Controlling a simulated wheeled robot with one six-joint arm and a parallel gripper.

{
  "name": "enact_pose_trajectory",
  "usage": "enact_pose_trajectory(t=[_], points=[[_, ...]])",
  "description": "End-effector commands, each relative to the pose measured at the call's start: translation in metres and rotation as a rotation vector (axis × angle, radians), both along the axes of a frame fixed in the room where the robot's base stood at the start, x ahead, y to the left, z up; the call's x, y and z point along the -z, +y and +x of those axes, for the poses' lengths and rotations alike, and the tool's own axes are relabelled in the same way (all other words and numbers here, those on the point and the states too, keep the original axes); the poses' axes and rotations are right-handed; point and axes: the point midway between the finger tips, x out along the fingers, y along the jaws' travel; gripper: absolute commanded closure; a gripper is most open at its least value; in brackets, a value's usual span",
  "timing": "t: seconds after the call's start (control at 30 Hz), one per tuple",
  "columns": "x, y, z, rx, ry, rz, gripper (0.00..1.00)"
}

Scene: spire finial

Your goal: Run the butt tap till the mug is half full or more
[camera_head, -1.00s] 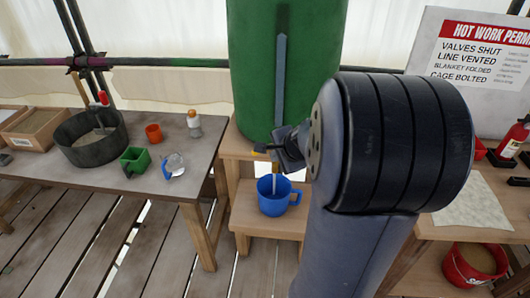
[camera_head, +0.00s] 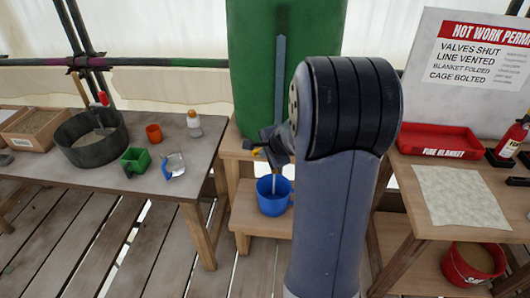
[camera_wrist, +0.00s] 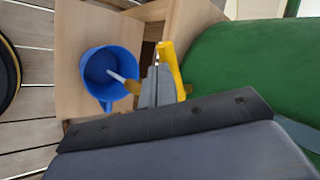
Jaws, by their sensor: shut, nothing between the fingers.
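The green butt (camera_head: 250,75) stands on a wooden stand, and its side also shows in the wrist view (camera_wrist: 240,80). Its yellow tap (camera_wrist: 168,62) sits low on the front, and a bit of it shows in the head view (camera_head: 257,150). A pale stream runs from the spout into the blue mug (camera_wrist: 88,85). The mug, also in the head view (camera_head: 270,205), stands upright on the low step below. I cannot tell the water level inside. My gripper (camera_wrist: 152,88) is shut and empty, with its fingers beside the tap; in the head view it is partly hidden by my arm.
A red fire blanket tray (camera_head: 438,143) and an extinguisher are on the right bench, a red bucket (camera_head: 475,262) below.

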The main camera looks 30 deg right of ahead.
Motion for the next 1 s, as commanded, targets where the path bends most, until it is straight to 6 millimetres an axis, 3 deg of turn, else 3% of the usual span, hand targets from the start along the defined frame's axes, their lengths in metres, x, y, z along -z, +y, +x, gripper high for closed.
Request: enact_pose_trajectory(t=[1.0], points=[[-0.001, 0.006, 0.012, 0.129, 0.002, 0.0, 1.0]])
